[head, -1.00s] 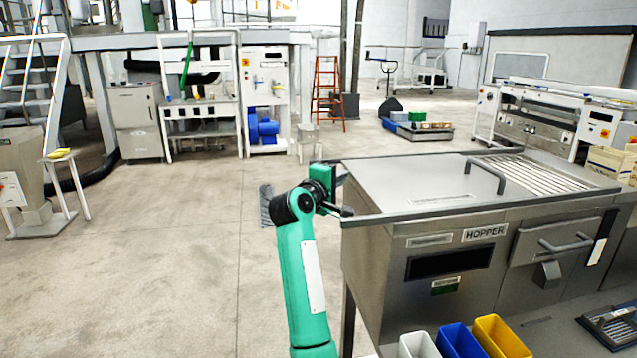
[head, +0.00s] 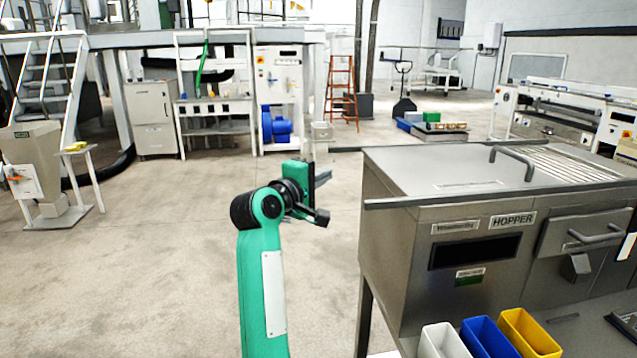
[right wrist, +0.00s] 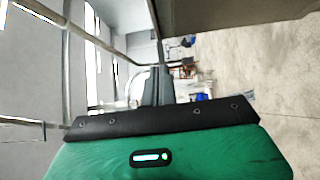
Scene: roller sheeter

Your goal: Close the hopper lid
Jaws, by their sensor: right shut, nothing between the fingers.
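The hopper (head: 470,250) is a steel cabinet labelled HOPPER, at the right of the head view. A flat steel lid panel (head: 440,165) with a bent bar handle (head: 512,160) lies level over the left part of its top. The slatted grille (head: 570,162) shows to the right of the panel. My right gripper (head: 323,177) is left of the hopper's left edge, near the height of its top, and touches nothing. Its fingers are shut together and empty, as the right wrist view (right wrist: 157,85) shows. My left gripper is not in view.
White, blue and yellow bins (head: 490,337) stand in front of the hopper at the bottom right. Open concrete floor (head: 170,250) lies to the left. A white-legged stand (head: 85,185) and a grey machine (head: 35,165) are at the far left.

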